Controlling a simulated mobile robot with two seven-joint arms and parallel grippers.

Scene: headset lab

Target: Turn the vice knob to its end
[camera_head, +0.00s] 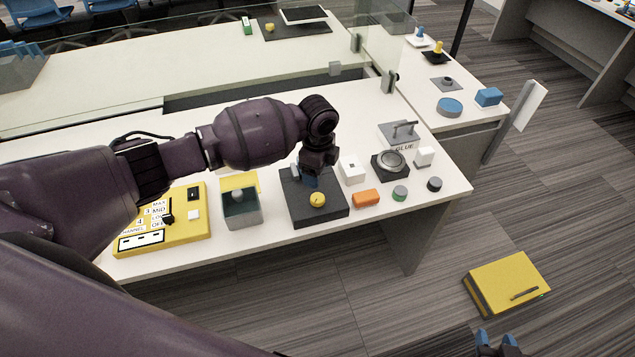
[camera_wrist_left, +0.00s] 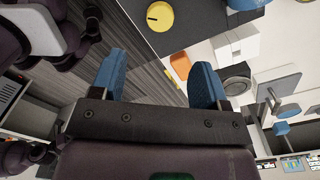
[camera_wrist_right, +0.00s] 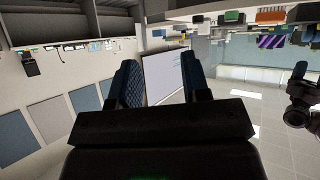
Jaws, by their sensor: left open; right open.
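The vice's round yellow knob (camera_head: 317,199) sits on the front part of a dark grey block (camera_head: 330,213) on the white table. In the left wrist view the knob (camera_wrist_left: 160,16) shows a short dark mark and lies beyond my fingertips. My left gripper (camera_wrist_left: 158,78) is open and empty, above the block and apart from the knob. A blue part (camera_wrist_left: 245,4) shows at that view's top edge; in the head view my wrist covers much of this area. My right gripper (camera_head: 497,346) is open and empty at the bottom edge; it also shows in the right wrist view (camera_wrist_right: 162,75).
Left of the block stand an open grey box (camera_head: 241,213) and a yellow control panel (camera_head: 190,234). A yellow case (camera_head: 508,284) lies on the floor.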

